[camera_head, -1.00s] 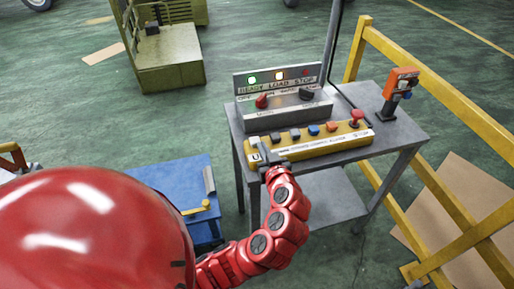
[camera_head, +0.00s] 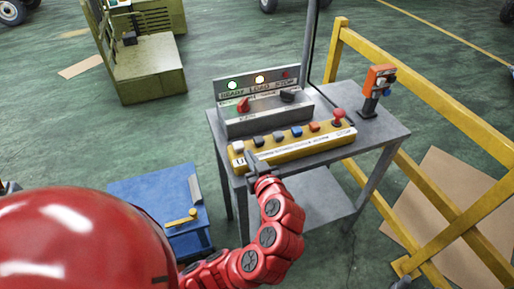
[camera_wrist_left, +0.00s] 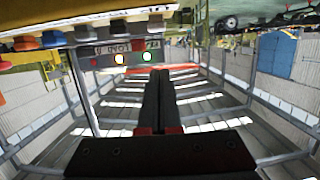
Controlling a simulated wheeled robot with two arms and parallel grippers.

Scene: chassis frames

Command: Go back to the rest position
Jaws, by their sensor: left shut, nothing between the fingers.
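My left gripper (camera_head: 253,163) is in front of the left end of the yellow button box (camera_head: 316,144) in the head view. Its fingers are shut with nothing between them. In the left wrist view, the dark fingers (camera_wrist_left: 158,105) lie side by side, and the box's buttons show at the upper left. I cannot tell whether the fingertips touch the box. My right gripper is not in view.
The box and a grey panel (camera_head: 240,126) with lit lamps stand on a grey table (camera_head: 385,133). An orange control (camera_head: 377,82) stands at its right end. A yellow railing (camera_head: 440,100) is to the right. A blue cart (camera_head: 150,190) stands at the left.

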